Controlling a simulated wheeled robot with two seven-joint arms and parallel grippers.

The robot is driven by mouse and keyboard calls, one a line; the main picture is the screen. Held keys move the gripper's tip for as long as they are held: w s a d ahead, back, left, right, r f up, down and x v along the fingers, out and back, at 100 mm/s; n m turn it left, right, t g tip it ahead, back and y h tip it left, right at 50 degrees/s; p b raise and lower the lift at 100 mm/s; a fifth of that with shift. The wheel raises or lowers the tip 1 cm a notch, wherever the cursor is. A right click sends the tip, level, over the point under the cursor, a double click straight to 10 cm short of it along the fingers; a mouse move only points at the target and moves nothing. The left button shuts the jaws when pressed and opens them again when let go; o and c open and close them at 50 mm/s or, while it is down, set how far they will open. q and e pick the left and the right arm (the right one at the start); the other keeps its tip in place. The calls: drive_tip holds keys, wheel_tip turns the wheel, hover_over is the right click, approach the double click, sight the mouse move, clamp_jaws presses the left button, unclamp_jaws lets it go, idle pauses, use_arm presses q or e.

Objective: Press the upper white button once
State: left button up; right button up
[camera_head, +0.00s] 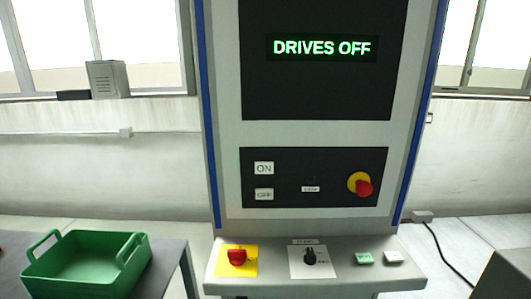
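The upper white button (264,168) is a rectangular key marked ON, on the black control panel of the machine console in the head view. A second white button (264,194) marked OFF sits directly below it. The black screen (316,90) above reads DRIVES OFF in green letters. Neither of my grippers is in view, and nothing covers the buttons.
A red-and-yellow knob (361,184) is right on the panel. The sloped ledge below carries a red switch (237,257), a black knob (310,257), a green button (364,258) and a white one (394,257). A green crate (62,284) stands left on a table.

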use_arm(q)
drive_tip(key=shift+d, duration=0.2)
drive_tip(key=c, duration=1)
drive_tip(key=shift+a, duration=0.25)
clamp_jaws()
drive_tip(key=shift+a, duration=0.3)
